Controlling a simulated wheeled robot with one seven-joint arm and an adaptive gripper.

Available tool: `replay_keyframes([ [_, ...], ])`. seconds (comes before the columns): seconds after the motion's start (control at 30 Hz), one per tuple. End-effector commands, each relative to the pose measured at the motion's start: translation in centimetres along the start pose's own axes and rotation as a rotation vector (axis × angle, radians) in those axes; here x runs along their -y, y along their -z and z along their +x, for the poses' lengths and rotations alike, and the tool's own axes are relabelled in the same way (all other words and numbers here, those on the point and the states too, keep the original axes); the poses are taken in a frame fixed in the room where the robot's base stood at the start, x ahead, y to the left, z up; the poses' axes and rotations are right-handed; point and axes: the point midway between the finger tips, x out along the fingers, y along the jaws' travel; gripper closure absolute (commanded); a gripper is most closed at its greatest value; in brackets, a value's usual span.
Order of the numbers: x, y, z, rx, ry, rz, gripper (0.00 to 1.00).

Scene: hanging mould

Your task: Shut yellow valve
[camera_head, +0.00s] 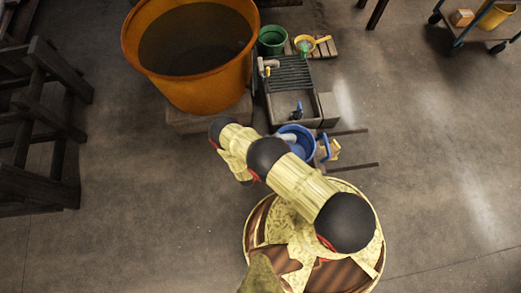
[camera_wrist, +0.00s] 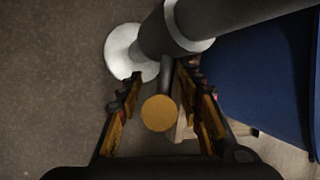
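In the wrist view, a round yellow-orange disc (camera_wrist: 158,113), which looks like the yellow valve's handle seen end-on, lies between the fingers of my gripper (camera_wrist: 160,100). My gripper is open, with a visible gap between the disc and each finger. Behind the disc is a dark grey pipe (camera_wrist: 240,15) with pale flanges; a narrow grey stem shows between pipe and disc. In the head view my gripper and this valve are hidden behind my arm. A pale pipe end (camera_head: 288,137) shows over the blue tub (camera_head: 305,151).
The blue tub's side (camera_wrist: 262,75) is close right of my gripper. A large orange vat (camera_head: 245,75) stands on a plinth behind. A grey sink (camera_head: 312,84) with a blue-handled tap (camera_head: 298,109) is beyond the tub.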

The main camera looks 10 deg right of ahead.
Motion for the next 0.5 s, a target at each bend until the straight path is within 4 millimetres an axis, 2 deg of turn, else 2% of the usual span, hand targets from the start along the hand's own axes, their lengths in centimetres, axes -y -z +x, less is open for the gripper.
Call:
replay_keyframes([
  [0.27, 0.01, -0.08, 0.08, 0.001, 0.000, 0.000, 0.64],
  [0.5, 0.02, -0.06, 0.07, 0.000, 0.000, 0.000, 0.78],
])
